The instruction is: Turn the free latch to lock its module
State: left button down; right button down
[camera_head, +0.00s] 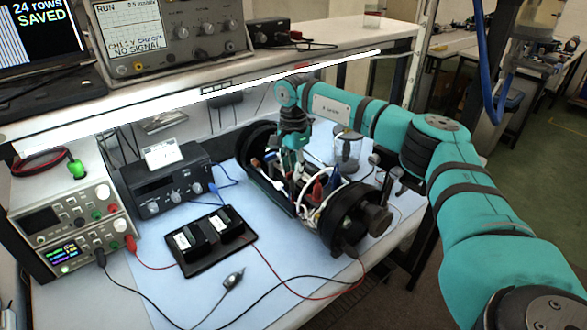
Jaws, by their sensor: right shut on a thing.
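The black cylinder (340,218) lies across the bench with its middle open, showing white, red and blue wiring and modules. My right arm reaches over it from the right. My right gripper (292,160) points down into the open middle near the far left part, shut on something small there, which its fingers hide. I cannot make out which latch is the free one, as the parts inside are small and crowded. My left gripper is not in view.
A black tray with two battery-like blocks (212,240) lies left of the cylinder. A black device (165,185) and a power supply (72,222) stand further left. Cables cross the blue mat in front.

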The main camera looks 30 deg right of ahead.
jog(key=shift+r, duration=0.1)
jog(key=c, duration=1.4)
grip_release()
jog(key=shift+o, duration=0.2)
notch_tip(320, 180, up, 12)
